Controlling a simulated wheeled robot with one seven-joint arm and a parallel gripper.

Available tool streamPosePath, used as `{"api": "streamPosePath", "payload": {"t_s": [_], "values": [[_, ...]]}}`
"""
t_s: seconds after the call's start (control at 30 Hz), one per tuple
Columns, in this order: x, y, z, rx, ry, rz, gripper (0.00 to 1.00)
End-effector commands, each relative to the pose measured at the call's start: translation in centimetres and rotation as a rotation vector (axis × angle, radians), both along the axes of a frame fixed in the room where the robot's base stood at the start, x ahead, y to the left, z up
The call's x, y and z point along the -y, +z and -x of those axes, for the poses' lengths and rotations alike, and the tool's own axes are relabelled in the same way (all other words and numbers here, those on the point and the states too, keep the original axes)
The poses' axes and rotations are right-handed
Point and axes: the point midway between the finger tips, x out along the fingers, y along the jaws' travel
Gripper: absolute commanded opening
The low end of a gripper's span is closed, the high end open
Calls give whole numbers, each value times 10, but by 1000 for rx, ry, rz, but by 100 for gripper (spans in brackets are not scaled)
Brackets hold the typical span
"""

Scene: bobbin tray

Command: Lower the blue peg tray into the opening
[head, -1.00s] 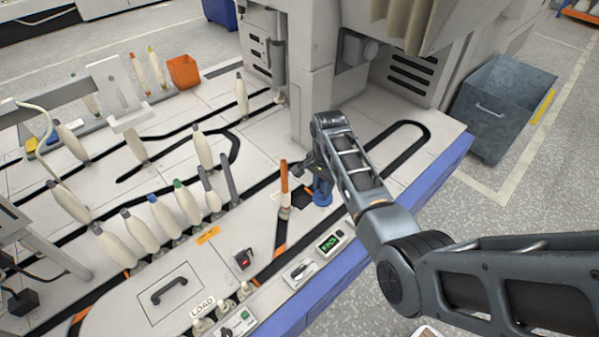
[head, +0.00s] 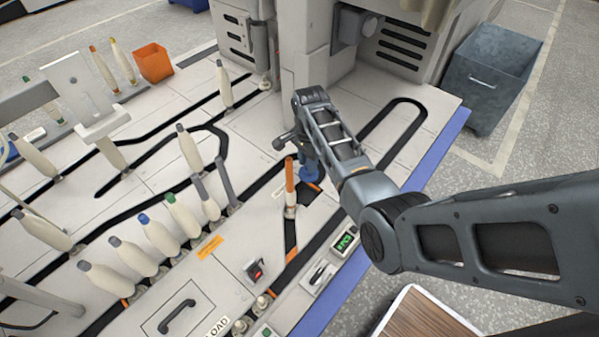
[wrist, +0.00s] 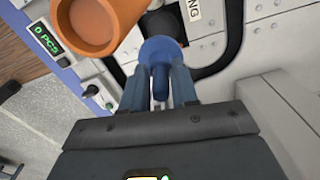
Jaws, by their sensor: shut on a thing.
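The blue peg tray (head: 308,172) is a small round disc with an upright peg. My gripper (wrist: 161,88) is shut on the peg, and the disc (wrist: 160,48) shows just beyond the fingertips in the wrist view. In the head view my arm partly covers the tray, which appears beside a dark opening (head: 303,194) in the pale deck. I cannot tell the tray's height above the deck.
An orange tube (head: 290,180) stands upright just left of the tray; it is large in the wrist view (wrist: 95,25). Several white bobbins (head: 160,236) stand further left. A green counter display (head: 345,240) is at the front edge. A grey bin (head: 490,80) stands right.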

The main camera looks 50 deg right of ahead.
Motion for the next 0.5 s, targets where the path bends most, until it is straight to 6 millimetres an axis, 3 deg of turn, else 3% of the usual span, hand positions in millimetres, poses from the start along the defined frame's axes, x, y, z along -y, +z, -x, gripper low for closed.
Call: {"api": "streamPosePath", "payload": {"t_s": [0.5], "values": [[0, -52, 0, 0, 1, 0, 0]]}}
